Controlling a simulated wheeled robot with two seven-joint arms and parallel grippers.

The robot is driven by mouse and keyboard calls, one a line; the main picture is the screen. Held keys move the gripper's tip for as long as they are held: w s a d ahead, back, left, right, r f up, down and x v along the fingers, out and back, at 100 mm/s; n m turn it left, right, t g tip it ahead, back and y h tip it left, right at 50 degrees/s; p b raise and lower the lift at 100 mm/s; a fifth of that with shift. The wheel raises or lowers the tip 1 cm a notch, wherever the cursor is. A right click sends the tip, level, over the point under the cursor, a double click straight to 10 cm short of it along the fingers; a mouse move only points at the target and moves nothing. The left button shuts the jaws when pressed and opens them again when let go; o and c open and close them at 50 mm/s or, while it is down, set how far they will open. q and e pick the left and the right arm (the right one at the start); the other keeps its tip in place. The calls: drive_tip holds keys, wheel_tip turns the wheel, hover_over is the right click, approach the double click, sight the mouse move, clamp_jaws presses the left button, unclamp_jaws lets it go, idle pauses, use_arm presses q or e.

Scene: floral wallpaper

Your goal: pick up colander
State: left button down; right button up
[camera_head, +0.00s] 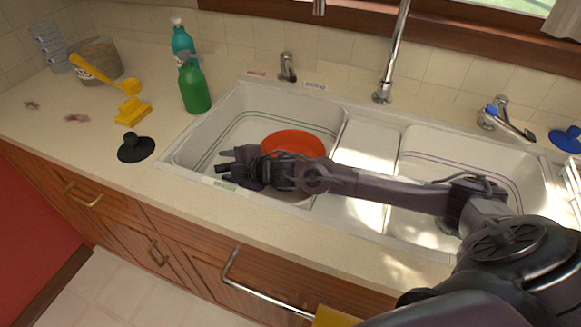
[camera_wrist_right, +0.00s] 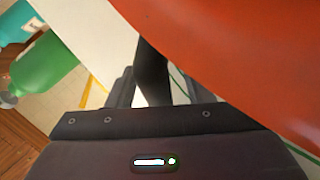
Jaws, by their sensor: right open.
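The colander looks to be the round red-orange object (camera_head: 295,143) in the left basin of the sink. My right arm comes in from the right across the sink and hides its near side. My right gripper (camera_head: 226,168) is open above the near left part of the left basin, just left of the red object. In the right wrist view the red surface (camera_wrist_right: 240,60) fills the upper right, very close to the fingers (camera_wrist_right: 140,85). I cannot tell whether they touch it. My left gripper is not in view.
A green bottle (camera_head: 194,88) and a teal bottle (camera_head: 182,42) stand left of the sink. The faucet (camera_head: 393,55) rises behind the sink. The front counter strip is clear.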

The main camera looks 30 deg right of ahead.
clamp_jaws()
drive_tip(key=shift+r, duration=0.1)
idle(0.5)
